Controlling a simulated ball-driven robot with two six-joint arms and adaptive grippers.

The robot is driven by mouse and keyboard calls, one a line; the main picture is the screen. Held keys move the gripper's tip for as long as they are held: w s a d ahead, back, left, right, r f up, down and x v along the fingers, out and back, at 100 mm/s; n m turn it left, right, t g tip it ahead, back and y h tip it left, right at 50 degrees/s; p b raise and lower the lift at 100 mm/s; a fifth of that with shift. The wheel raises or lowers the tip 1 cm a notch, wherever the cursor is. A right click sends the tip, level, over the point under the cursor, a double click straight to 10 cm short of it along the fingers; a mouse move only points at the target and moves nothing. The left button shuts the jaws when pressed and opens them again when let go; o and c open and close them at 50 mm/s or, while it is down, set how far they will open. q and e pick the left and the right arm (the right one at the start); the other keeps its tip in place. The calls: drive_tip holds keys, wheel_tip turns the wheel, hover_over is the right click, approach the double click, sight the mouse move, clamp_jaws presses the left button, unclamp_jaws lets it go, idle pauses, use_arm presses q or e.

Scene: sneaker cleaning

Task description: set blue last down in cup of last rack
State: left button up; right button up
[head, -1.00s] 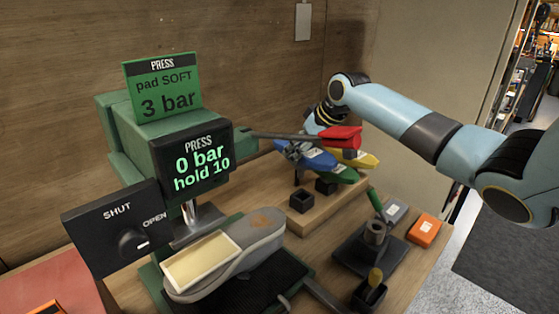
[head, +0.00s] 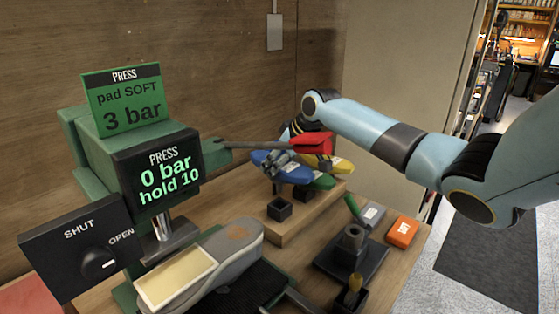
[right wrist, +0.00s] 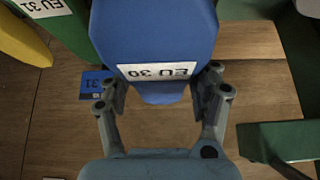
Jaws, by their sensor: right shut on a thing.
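The blue last (head: 270,160) is in my right gripper (head: 284,148), held above the last rack. In the right wrist view, the right gripper (right wrist: 160,88) has its fingers on both sides of the blue last (right wrist: 155,35), which bears a white EU 30 label. The last rack (head: 300,222) is a wooden board with small black cups. An empty cup (head: 279,209) stands at its near left, below the blue last. My left gripper is not in view.
A green last (head: 323,181) and a yellow last (head: 342,165) sit on the rack's right. A grey shoe (head: 235,242), a black stand (head: 350,255) and an orange box (head: 402,232) are nearer.

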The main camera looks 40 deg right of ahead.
sight(296, 170)
drive_tip(key=shift+f+b, duration=0.75)
drive_tip(key=shift+f, duration=0.8)
drive_tip(key=shift+p, duration=0.8)
idle(0.4)
drive_tip(key=shift+f+b, duration=1.55)
drive_tip(key=shift+f, duration=0.75)
drive_tip(key=o, duration=1.2)
drive_tip(key=shift+o, duration=0.2)
drive_tip(key=shift+s, duration=0.1)
drive_tip(key=v, duration=1.1)
drive_tip(key=shift+d, duration=0.1)
drive_tip(key=shift+s+r, duration=0.15)
drive_tip(key=shift+r, duration=0.25)
